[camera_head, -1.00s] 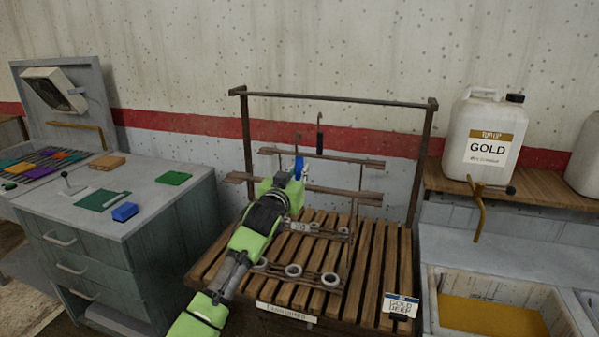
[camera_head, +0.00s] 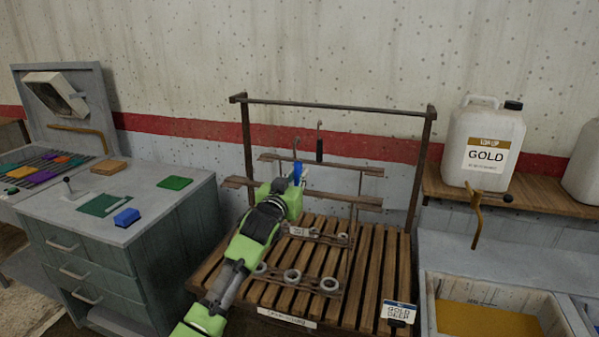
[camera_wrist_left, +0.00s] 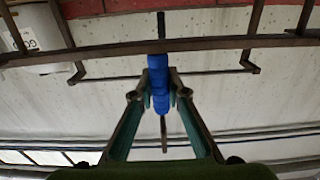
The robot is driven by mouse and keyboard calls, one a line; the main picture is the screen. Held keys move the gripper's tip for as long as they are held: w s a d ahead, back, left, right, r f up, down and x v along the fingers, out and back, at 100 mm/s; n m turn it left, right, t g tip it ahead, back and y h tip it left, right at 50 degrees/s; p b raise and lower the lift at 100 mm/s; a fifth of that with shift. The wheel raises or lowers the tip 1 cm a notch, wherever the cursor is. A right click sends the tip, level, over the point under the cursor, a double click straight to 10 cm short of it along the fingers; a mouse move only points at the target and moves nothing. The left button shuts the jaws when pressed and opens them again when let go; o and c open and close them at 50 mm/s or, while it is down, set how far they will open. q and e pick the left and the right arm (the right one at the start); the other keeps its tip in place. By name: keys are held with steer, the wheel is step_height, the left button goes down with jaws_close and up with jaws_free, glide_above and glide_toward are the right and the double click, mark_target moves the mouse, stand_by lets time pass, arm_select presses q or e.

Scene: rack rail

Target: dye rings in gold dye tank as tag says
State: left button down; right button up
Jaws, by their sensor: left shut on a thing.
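My left gripper (camera_head: 297,178) is shut on a blue grip (camera_head: 298,172) in front of the wooden rack. The left wrist view shows the fingers (camera_wrist_left: 159,85) closed around the same blue grip, with a thin dark rod running through it. Grey rings (camera_head: 292,275) sit on rails on the slatted rack (camera_head: 375,280). The gold dye tank (camera_head: 490,318) holds gold liquid at the lower right. A tag reading GOLD DEEP (camera_head: 397,312) stands at the slats' front right. My right gripper is not in view.
A white GOLD jug (camera_head: 484,145) stands on a shelf behind the tank. A grey cabinet (camera_head: 120,240) with coloured pads stands at left.

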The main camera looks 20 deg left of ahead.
arm_select(q)
steer(key=s+p, duration=0.4)
steer(key=s, duration=0.3)
steer(key=shift+s+a+r, duration=0.15)
steer(key=shift+s+r, duration=0.1)
steer(key=shift+s, duration=0.1)
steer(key=c, duration=2.6)
jaws_free()
steer(key=shift+w, duration=0.1)
jaws_close()
